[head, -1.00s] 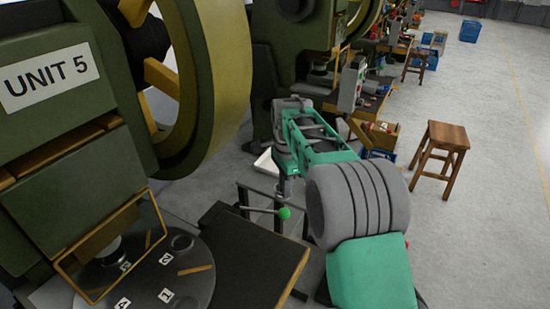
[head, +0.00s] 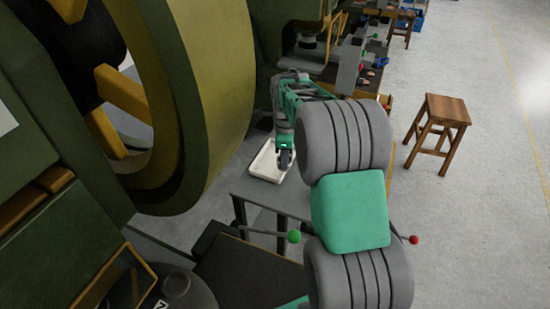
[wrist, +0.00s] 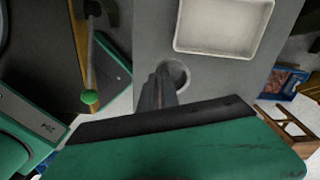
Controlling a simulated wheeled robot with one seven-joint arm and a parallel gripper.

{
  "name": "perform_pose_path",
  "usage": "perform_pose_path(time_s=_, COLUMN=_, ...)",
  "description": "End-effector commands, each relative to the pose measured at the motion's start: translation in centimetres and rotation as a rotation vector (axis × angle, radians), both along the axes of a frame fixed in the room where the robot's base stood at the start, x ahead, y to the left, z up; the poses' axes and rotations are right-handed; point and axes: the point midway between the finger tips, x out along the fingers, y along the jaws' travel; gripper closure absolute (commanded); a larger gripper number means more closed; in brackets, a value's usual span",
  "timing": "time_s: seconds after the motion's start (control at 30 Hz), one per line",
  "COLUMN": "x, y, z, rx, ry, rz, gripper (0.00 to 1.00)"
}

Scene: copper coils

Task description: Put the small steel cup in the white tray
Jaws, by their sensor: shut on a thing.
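The small steel cup (wrist: 183,74) shows in the wrist view as a round grey rim at the tips of my gripper (wrist: 164,80). My gripper is shut on the cup's near-left side, and its fingers hide part of it. The white tray (wrist: 226,50) is a shallow rectangle just beyond and to the right of the cup, apart from it in the picture. In the head view, the white tray (head: 258,170) lies on the far part of the grey table, with my gripper (head: 285,160) in front of its right side. The cup cannot be made out clearly there.
The grey table (head: 262,200) has bare surface in front of the tray. A lever with a green knob (head: 294,237) and one with a red knob (head: 413,240) stand nearer. A large green press wheel (head: 215,90) rises at left. A wooden stool (head: 439,125) stands right.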

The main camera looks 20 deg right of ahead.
Motion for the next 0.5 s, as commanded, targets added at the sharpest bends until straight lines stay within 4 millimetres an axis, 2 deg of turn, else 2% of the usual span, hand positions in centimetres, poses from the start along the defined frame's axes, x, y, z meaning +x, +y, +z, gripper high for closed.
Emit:
perform_pose_path(time_s=0.03, x=1.3, y=-0.3, z=-0.5, rx=0.001, ry=0.004, rz=0.001, gripper=1.00)
perform_pose_path(time_s=0.17, x=4.6, y=-1.0, z=-2.0, rx=0.000, ry=0.003, rz=0.001, gripper=1.00)
perform_pose_path(time_s=0.3, x=7.1, y=-1.5, z=-5.4, rx=0.001, ry=0.004, rz=0.002, gripper=1.00)
perform_pose_path(time_s=0.5, x=9.0, y=-2.0, z=-7.6, rx=0.000, ry=0.001, rz=0.002, gripper=1.00)
